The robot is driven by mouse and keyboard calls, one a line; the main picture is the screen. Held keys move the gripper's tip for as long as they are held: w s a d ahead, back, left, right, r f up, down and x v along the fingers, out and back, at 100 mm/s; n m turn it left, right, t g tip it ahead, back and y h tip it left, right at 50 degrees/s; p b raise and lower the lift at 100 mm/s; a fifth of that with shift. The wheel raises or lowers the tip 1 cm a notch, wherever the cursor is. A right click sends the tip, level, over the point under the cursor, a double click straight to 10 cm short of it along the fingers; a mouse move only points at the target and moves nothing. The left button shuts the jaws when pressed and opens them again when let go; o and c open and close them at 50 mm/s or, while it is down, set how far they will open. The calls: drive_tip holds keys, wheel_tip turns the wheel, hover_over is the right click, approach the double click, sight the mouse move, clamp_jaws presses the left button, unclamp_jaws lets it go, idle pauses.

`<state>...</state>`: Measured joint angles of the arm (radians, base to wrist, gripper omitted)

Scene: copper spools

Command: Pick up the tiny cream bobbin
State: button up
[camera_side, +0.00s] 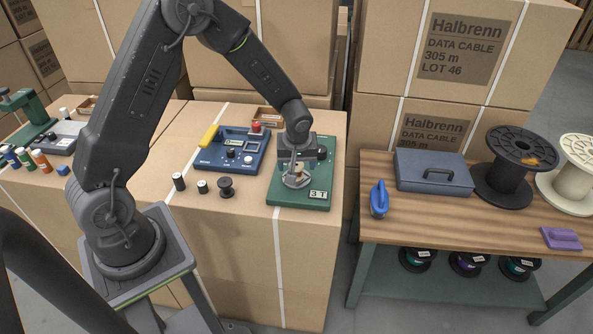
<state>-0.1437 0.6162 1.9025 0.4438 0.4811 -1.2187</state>
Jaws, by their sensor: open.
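A tiny cream bobbin (299,168) shows partly at my gripper, above the green base plate (318,195) marked "3 T". My gripper (297,177) points down over this plate, with its jaws open around or just in front of the bobbin. The fingers hide much of the bobbin, and I cannot tell whether they touch it. A round grey metal part (295,182) sits low by the fingertips.
Left of the plate stand a blue control box (232,150) with a yellow handle and several small dark bobbins (225,187). A wooden bench (400,223) at the right holds a blue-grey case (433,173) and large spools (508,165).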

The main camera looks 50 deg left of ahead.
drive_tip(key=shift+x, duration=1.05)
drive_tip(key=c, duration=1.1)
drive_tip(key=shift+r, duration=0.1)
